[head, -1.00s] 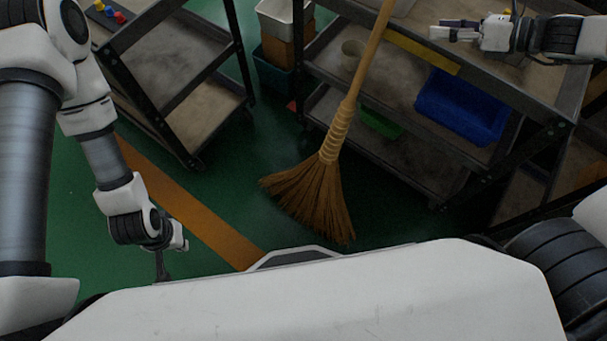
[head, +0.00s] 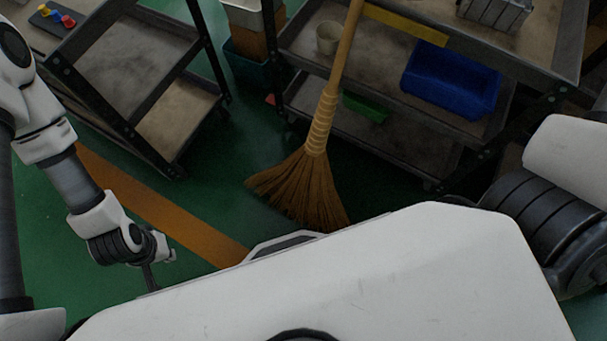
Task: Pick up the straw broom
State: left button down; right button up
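The straw broom (head: 321,128) stands upright in the head view, slightly tilted. Its brown bristles are low over the green floor, and its pale handle runs up out of the top of the picture, in front of the middle cart. My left gripper (head: 161,267) is at the lower left, pointing down and apart from the broom, to the left of the bristles. Its two fingers look spread, with nothing between them. My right gripper is not in view; only part of my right arm shows at the right edge.
A shelf cart (head: 440,150) behind the broom holds a blue bin (head: 450,82), a green bin (head: 364,106) and a beige cup (head: 328,38). Another cart (head: 130,62) stands at the left. Green floor with an orange stripe (head: 165,210) lies open between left gripper and broom.

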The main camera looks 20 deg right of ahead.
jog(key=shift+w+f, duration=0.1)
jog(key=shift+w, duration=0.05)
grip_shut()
pick_arm(q)
jog(key=shift+w, duration=0.1)
jog(key=shift+r, duration=0.1)
